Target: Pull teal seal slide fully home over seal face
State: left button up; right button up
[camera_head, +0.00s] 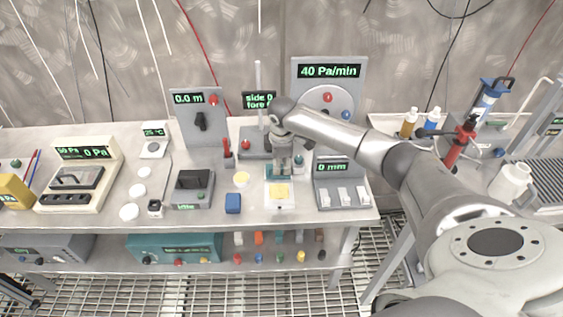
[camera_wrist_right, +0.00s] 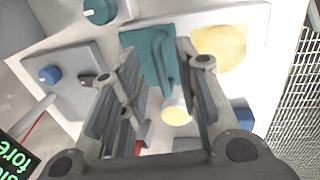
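The teal seal slide (camera_head: 270,171) lies at the back of a white plate (camera_head: 271,204), with a yellow seal face (camera_head: 279,191) bare in front of it. In the right wrist view the teal slide (camera_wrist_right: 147,60) has a raised upright rib, and the yellow seal face (camera_wrist_right: 220,46) lies to its right, uncovered. My right gripper (camera_head: 284,170) is above the slide. In the wrist view its fingers (camera_wrist_right: 157,58) are apart, one on each side of the rib, with a visible gap on the left; contact on the right is unclear. My left gripper is not in view.
A blue block (camera_head: 233,203) and a pale yellow disc (camera_head: 241,179) lie left of the plate. A grey switch box reading 0 mm (camera_head: 341,194) stands close on the right. Gauge panels stand behind. The bench's front edge is just before the plate.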

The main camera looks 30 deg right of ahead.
jog(key=shift+f, duration=0.2)
jog(key=shift+c, duration=0.5)
grip_shut()
jog(key=shift+r, duration=0.1)
